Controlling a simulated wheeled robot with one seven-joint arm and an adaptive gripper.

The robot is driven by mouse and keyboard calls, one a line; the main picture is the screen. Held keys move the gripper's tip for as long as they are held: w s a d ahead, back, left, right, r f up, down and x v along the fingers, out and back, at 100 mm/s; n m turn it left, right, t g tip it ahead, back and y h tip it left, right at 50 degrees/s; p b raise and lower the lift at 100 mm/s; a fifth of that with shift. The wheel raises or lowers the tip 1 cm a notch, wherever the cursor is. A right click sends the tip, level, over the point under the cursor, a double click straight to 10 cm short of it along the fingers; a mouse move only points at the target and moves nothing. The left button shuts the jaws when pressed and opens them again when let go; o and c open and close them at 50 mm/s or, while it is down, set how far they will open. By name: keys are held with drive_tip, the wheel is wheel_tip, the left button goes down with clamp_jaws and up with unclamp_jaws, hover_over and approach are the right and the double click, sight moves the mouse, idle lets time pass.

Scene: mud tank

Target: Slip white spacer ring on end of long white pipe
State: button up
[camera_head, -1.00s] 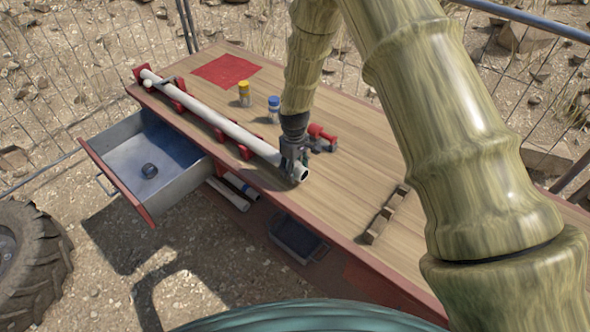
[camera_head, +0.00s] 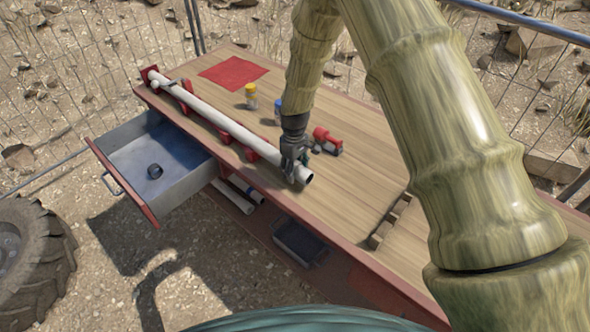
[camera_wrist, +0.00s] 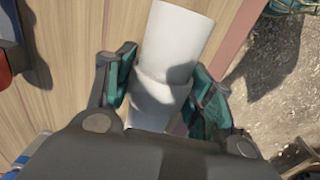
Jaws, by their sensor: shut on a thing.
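The long white pipe (camera_head: 215,115) lies along the front of the workbench in red supports, and its near end sticks out past my gripper (camera_head: 294,171). In the wrist view the white pipe (camera_wrist: 184,35) runs up between my green-padded fingers (camera_wrist: 165,95). The white spacer ring (camera_wrist: 162,92) shows as a slightly wider band around the pipe, a little back from its open end. My gripper is shut on the ring, with one finger at each side.
A red tool (camera_head: 327,140) and yellow-capped and blue-capped jars stand behind the pipe. A red cloth (camera_head: 233,72) lies at the back left. An open drawer (camera_head: 150,180) holds a dark round item. A notched wooden rack (camera_head: 389,222) sits on the right; bare bench lies between.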

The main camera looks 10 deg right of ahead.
drive_tip(key=o, duration=0.9)
